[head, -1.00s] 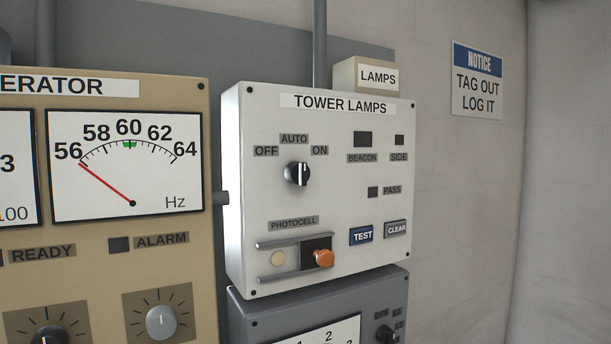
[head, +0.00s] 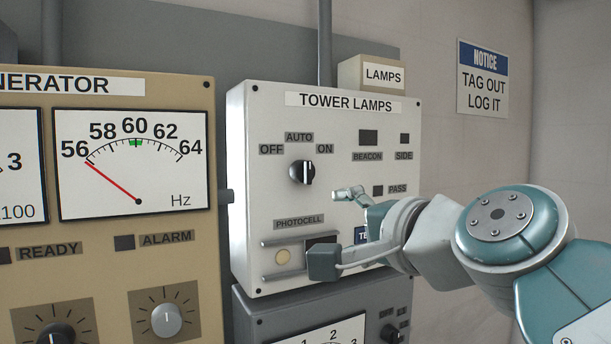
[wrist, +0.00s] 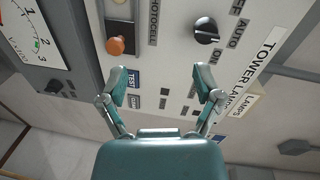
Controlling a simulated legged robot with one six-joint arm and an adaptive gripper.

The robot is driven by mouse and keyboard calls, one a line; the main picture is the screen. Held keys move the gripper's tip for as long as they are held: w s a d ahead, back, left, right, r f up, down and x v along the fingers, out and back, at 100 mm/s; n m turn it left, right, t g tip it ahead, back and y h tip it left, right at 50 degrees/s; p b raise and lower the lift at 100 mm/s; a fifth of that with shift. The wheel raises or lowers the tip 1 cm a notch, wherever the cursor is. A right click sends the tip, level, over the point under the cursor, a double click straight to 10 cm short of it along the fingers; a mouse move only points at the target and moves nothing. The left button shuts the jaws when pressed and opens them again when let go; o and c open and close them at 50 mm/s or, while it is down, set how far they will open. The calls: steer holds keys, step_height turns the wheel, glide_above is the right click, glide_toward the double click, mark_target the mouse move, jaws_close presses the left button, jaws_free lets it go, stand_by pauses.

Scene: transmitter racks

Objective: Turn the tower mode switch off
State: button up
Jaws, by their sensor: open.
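The tower mode switch (head: 302,172) is a black rotary knob on the white TOWER LAMPS panel (head: 262,110). OFF is at its left, AUTO above and ON at its right. Its white line looks roughly upright, toward AUTO. The knob also shows in the wrist view (wrist: 206,30), beyond my right finger. My gripper (head: 352,193) is in front of the panel, right of and slightly below the knob, apart from it. In the wrist view my gripper (wrist: 161,80) has its two teal fingers spread, with nothing between them.
Below the knob is the photocell slider, its orange knob (wrist: 117,45) hidden by my arm in the head view. TEST (wrist: 133,78) and CLEAR buttons are near my left finger. A tan generator panel (head: 190,250) stands left, a grey panel (head: 250,318) below.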

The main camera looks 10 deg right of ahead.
steer(key=m+t, duration=0.2)
glide_toward(310, 174)
steer(key=shift+y, duration=0.3)
steer(key=x, duration=1)
steer(key=shift+w, duration=0.35)
steer(key=shift+f, duration=0.1)
steer(key=c, duration=1.1)
